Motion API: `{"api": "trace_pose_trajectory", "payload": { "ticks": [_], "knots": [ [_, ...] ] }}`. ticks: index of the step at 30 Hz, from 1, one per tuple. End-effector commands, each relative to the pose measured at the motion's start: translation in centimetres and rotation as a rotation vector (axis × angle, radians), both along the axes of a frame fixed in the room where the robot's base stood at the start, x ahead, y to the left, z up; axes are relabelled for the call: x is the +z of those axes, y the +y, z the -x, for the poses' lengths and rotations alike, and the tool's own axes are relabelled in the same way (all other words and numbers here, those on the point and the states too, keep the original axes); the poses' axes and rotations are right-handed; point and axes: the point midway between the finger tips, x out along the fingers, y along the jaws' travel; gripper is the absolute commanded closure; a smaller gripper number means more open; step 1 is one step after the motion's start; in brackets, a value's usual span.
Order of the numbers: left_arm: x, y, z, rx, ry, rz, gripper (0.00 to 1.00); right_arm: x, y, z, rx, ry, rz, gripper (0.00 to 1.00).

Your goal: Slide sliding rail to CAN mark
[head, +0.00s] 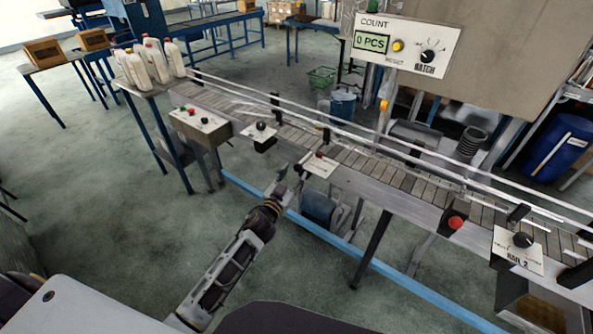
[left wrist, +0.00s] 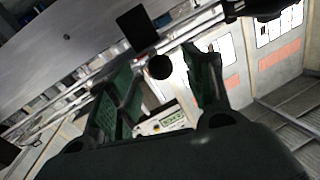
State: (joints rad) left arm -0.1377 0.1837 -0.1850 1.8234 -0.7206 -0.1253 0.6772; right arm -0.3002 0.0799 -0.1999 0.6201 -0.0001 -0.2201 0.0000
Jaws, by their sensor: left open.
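The left gripper (head: 287,178) is open close to the front edge of the conveyor. A dark round knob (head: 298,170) is at the panel's near left corner, by the fingertips. The left wrist view shows the green fingers of my left gripper (left wrist: 162,72) spread apart. A black round knob (left wrist: 158,67) appears between them; contact cannot be told. The rail (head: 400,155) runs along the conveyor. No CAN mark is readable. My right gripper is not in view.
The slatted conveyor (head: 350,160) runs from upper left to lower right. White bottles (head: 150,62) stand at its left end. A count box (head: 408,42) reads 0 PCS. A RAIL 2 panel (head: 518,250) is at right. A blue floor bar (head: 350,246) lies below the conveyor.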

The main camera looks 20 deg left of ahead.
Motion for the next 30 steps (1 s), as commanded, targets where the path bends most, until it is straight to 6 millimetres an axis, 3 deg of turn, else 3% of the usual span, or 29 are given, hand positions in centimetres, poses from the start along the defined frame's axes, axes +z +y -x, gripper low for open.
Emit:
{"api": "trace_pose_trajectory", "payload": {
  "ticks": [12,25,30],
  "knots": [
    [0.0,-0.4,-2.8,0.000,0.000,0.000,0.49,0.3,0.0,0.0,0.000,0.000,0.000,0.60],
    [0.0,-0.4,-3.1,-0.001,0.000,0.000,0.49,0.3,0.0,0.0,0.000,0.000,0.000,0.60],
    [0.0,-0.4,-3.1,0.000,0.000,0.000,0.70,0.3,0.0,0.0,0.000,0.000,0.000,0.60]
  ]
}}
